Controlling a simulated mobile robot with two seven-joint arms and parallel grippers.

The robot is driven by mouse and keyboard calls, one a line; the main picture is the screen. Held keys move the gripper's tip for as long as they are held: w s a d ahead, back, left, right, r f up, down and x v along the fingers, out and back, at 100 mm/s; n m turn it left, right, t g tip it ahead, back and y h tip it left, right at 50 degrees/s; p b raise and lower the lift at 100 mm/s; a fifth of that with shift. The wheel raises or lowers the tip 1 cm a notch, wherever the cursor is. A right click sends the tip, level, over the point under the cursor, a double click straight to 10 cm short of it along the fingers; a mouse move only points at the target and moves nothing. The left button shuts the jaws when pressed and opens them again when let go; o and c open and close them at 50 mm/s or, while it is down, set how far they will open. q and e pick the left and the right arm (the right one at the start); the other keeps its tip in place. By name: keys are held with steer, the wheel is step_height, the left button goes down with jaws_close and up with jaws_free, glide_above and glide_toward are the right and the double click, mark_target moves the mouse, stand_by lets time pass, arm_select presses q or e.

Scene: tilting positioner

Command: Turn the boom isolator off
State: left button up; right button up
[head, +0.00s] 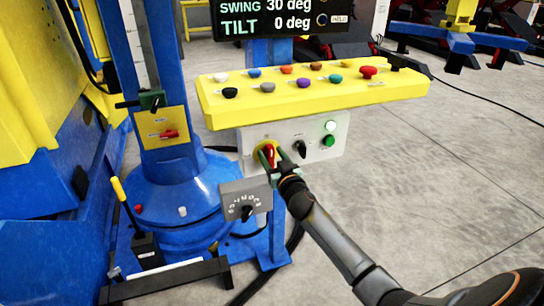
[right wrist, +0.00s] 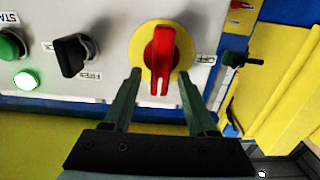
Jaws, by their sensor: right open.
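A red rotary handle on a yellow disc (head: 268,153) is on the grey control panel; it also shows in the right wrist view (right wrist: 161,58), with a label that seems to read OFF beside it. Another red handle (head: 169,134) is on a yellow plate on the blue column. I cannot read which one is labelled boom isolator. My right gripper (head: 269,160) is at the panel handle. In the right wrist view my gripper (right wrist: 160,74) is open, its green fingers on either side of the red handle with gaps. My left gripper is out of view.
A yellow console (head: 315,92) with coloured buttons overhangs above. A grey box with a black dial (head: 247,211) is just below.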

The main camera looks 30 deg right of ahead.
steer(key=shift+c, duration=0.4)
jaws_close()
